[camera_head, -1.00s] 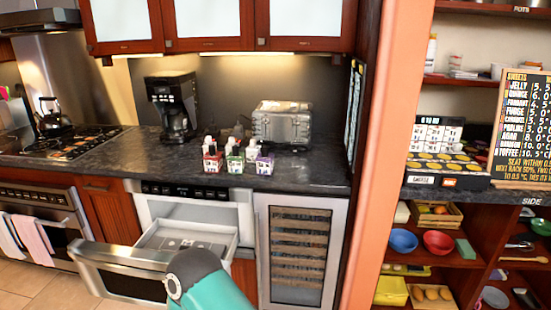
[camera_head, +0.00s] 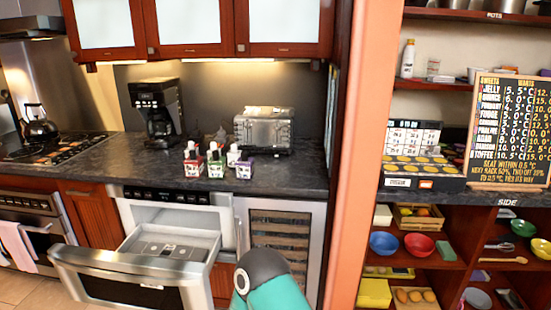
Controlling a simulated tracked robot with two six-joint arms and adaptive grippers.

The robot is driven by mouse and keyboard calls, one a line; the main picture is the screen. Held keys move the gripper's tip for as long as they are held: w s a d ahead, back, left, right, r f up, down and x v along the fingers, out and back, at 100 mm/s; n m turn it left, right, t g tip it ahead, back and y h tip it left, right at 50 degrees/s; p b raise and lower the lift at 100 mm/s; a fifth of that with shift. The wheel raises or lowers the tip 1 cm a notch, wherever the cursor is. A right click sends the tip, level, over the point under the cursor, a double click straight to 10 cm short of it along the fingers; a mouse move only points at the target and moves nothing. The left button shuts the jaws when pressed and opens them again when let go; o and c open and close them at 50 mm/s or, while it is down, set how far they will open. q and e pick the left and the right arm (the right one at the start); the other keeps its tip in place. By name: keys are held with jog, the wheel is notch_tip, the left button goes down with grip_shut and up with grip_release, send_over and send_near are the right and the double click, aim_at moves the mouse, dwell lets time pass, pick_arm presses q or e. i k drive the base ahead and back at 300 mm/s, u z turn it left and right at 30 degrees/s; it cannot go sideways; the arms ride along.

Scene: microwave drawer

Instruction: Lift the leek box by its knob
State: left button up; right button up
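Several small boxes with light upright knobs stand together on the dark counter, in front of the toaster. In the head view I see a red box (camera_head: 194,166), a green box (camera_head: 215,167) and a purple box (camera_head: 244,168). Another pale-topped one (camera_head: 233,155) stands partly hidden behind them. Their labels are too small to read, so I cannot tell which is the leek box. Only a teal and dark link of my arm shows at the bottom centre, well below the counter. Neither of my grippers is in view.
The microwave drawer (camera_head: 136,279) is pulled open below the counter (camera_head: 100,170). A toaster (camera_head: 264,130) and a coffee maker (camera_head: 155,112) stand behind the boxes. Cabinets (camera_head: 190,25) hang above. An orange post (camera_head: 362,150) and shelves with bowls are on the right.

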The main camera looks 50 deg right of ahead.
aim_at(233, 154)
jog(key=z, duration=0.55)
jog(key=i, duration=1)
